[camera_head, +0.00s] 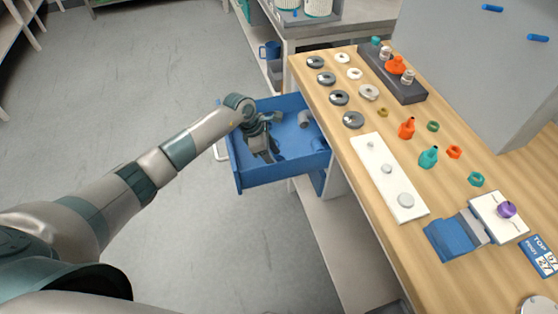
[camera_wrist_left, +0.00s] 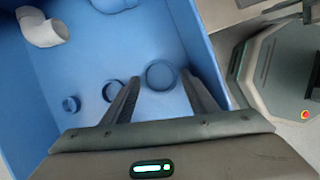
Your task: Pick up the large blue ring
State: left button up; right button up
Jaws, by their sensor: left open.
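The large blue ring (camera_wrist_left: 147,78) lies on the floor of the blue drawer (camera_head: 285,173) in the left wrist view, with its right part close to one fingertip. My left gripper (camera_wrist_left: 160,77) is open, with its two fingers on either side of the large ring. I cannot tell how far above the ring the fingertips are. A medium blue ring (camera_wrist_left: 106,93) lies to the left of the fingers, and a small blue ring (camera_wrist_left: 71,104) farther left. In the head view my left gripper (camera_head: 262,148) reaches down into the drawer and the rings cannot be made out.
A white elbow fitting (camera_wrist_left: 43,29) lies near the drawer wall, and a blue part (camera_wrist_left: 115,3) shows at the top edge. The wooden counter (camera_head: 385,235) to the right holds discs, bottles and a white board (camera_head: 378,165).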

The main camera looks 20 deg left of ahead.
dwell(0.4)
pick_arm(q)
jog(key=c, duration=0.8)
pick_arm(e)
jog(key=shift+d, duration=0.1)
